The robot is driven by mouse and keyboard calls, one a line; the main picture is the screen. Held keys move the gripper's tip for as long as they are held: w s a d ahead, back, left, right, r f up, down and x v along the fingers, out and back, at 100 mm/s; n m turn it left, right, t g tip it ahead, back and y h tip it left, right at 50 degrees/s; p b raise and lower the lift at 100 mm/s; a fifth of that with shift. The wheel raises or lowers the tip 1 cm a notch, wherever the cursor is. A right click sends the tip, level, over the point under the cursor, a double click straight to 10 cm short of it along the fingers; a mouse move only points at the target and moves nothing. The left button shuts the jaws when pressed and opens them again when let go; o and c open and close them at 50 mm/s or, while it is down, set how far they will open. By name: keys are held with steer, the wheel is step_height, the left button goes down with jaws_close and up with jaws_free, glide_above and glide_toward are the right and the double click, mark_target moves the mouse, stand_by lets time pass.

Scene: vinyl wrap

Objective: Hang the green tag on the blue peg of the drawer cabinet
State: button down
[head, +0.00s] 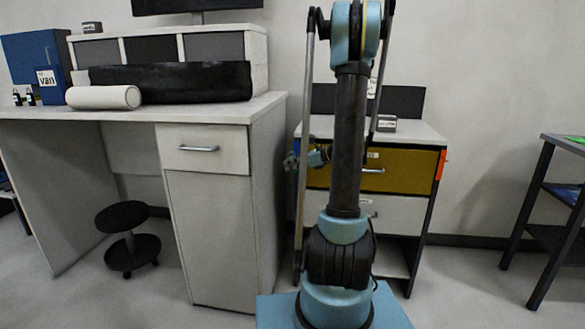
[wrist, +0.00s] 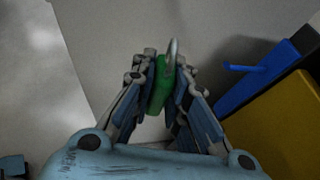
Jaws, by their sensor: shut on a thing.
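My gripper (wrist: 167,70) is shut on the green tag (wrist: 158,88) in the wrist view. The tag stands between the fingers, with a pale metal loop (wrist: 172,52) at its top end. The blue peg (wrist: 243,68) sticks out leftward from a blue plate on the drawer cabinet, to the right of the tag and apart from it. In the head view my gripper (head: 298,160) is small at the left side of the drawer cabinet (head: 407,215), partly behind my arm. The tag and the blue peg cannot be made out there.
The cabinet has a yellow drawer (head: 408,170) and an orange piece (head: 440,165) on its right side. A white desk (head: 262,125) stands close on the left, leaving a narrow gap. A stool (head: 122,217) is under it. A dark-framed table (head: 548,190) is at the right.

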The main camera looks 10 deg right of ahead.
steer(key=w+d+f, duration=0.1)
steer(key=w+d, duration=0.1)
steer(key=w, duration=0.5)
steer(key=shift+f, duration=0.15)
stand_by(0.8)
steer(key=shift+d, duration=0.1)
stand_by(0.6)
steer(key=c, duration=1.5)
jaws_free()
steer(key=shift+d, duration=0.1)
